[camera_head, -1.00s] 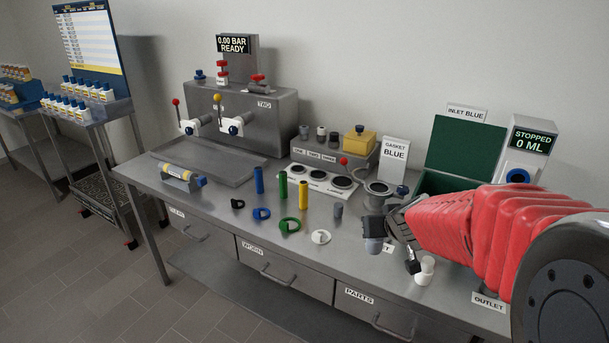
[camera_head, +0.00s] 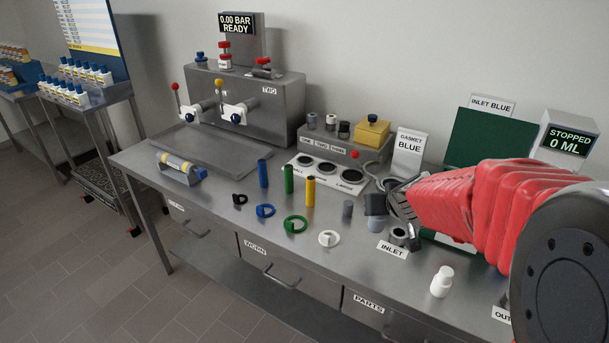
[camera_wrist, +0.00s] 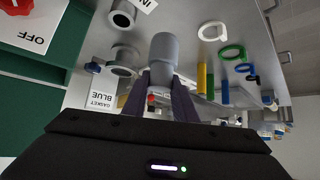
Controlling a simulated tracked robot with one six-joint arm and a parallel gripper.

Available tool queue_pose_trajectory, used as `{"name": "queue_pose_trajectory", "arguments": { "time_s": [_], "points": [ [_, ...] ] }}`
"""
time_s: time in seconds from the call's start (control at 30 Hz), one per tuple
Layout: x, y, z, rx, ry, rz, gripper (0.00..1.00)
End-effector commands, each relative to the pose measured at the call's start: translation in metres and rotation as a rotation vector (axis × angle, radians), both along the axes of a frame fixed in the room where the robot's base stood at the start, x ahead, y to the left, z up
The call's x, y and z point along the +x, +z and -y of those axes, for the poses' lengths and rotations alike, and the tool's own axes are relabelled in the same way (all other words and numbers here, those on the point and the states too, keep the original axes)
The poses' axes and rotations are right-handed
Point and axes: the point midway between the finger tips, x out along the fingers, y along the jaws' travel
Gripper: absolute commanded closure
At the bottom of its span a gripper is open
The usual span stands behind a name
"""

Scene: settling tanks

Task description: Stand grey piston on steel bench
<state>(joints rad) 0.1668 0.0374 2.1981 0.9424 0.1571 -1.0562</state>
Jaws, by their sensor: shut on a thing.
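The grey piston (camera_wrist: 163,48) is held between the two dark fingers of my gripper (camera_wrist: 160,84) in the wrist view, its rounded end pointing away from the wrist. In the head view my gripper (camera_head: 376,205) is over the right part of the steel bench (camera_head: 300,262), and the light grey lower end of the piston shows below the fingers. The piston appears roughly upright there. I cannot tell whether its end touches the bench top. The fingers hide its upper part.
Yellow (camera_head: 310,191), green and blue tubes and several rings stand or lie to the left. Bare bench lies in front.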

Motion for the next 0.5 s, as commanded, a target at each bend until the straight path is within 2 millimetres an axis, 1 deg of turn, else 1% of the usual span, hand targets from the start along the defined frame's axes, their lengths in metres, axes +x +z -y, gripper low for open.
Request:
{"name": "queue_pose_trajectory", "arguments": {
  "time_s": [0.17, 0.27, 0.37, 0.47, 0.5],
  "points": [
    [-0.001, 0.000, 0.010, 0.000, -0.018, 0.000, 0.98],
    [-0.004, 0.001, 0.027, 0.000, -0.047, 0.000, 0.98],
    [-0.010, 0.001, 0.054, 0.000, -0.093, 0.000, 0.98],
    [-0.020, 0.001, 0.086, 0.001, -0.147, -0.002, 0.98],
    [-0.025, 0.000, 0.100, 0.002, -0.168, -0.003, 0.98]
  ]
}}
